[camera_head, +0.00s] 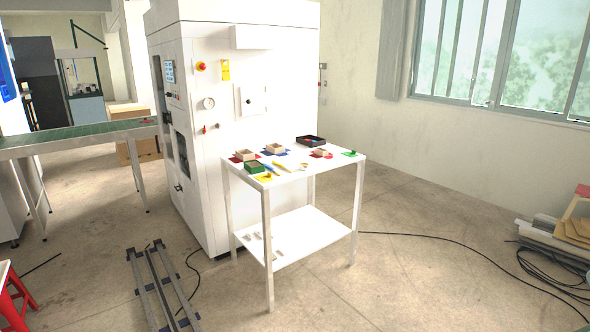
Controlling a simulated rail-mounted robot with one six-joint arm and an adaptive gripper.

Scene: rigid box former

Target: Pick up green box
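A small green box (254,166) sits on the top of a white table (300,181), near its left front edge, next to a yellow flat piece (264,177). It is small in the picture, so its inside is hard to make out. My gripper is not visible in this view.
Beige boxes (274,149) on coloured mats, a yellow tool (282,167) and a black tray (310,140) share the tabletop. A white machine (237,100) stands behind it. Floor rails (160,285) lie front left. A green conveyor (85,131) is at left. Cables cross the floor at right.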

